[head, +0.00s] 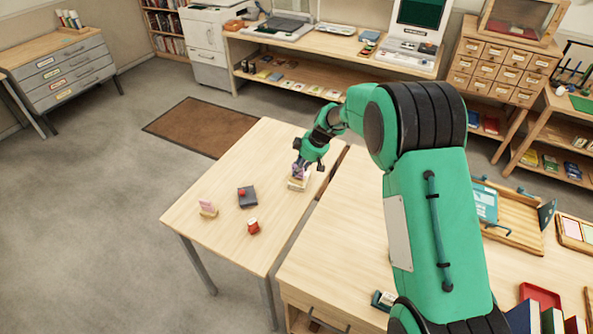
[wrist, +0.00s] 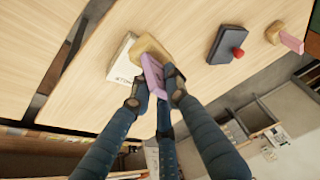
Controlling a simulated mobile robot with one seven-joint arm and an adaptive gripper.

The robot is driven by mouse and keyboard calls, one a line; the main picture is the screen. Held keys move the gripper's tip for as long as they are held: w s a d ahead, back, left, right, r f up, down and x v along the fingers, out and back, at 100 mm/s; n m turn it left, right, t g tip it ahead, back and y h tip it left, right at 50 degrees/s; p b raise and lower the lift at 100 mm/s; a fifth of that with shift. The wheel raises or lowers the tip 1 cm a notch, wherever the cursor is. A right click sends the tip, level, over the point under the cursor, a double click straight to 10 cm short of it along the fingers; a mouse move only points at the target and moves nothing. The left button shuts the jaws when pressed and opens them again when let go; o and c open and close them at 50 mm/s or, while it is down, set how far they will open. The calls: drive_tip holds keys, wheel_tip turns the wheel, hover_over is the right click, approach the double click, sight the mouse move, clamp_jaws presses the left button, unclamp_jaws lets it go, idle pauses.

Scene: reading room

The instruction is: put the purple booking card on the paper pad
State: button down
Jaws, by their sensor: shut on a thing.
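My gripper (head: 300,168) is over the far end of the light wooden table, pointing down. In the wrist view my gripper (wrist: 156,86) is shut on the purple card (wrist: 153,74), which stands on edge between the fingers. A small wooden holder (wrist: 149,47) is right by the card's lower edge; I cannot tell whether the card still sits in it. The white paper pad (wrist: 121,57), with dark print on its edge, lies beside or under the holder. In the head view the pad (head: 296,187) shows just below my gripper, partly hidden.
A second wooden holder with a pink card (head: 207,208) stands at the table's left. A dark book (head: 248,200) with a small red thing on it and a red jar (head: 253,227) are nearby. A larger table (head: 330,250) adjoins on the right.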

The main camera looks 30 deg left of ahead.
drive_tip(key=shift+w+a+f, duration=0.2)
drive_tip(key=shift+w+a, duration=1.05)
drive_tip(key=shift+w, duration=0.3)
drive_tip(key=shift+f, duration=0.1)
drive_tip(key=shift+f+b, duration=0.35)
drive_tip(key=shift+f, duration=1.25)
drive_tip(key=shift+f, duration=0.25)
drive_tip(key=c, duration=1.7)
unclamp_jaws()
drive_tip(key=shift+r, duration=0.2)
drive_tip(key=shift+d+r, duration=0.15)
drive_tip(key=shift+r, duration=0.3)
drive_tip(key=p+v, duration=0.1)
drive_tip(key=v, duration=1)
drive_tip(key=shift+d, duration=0.15)
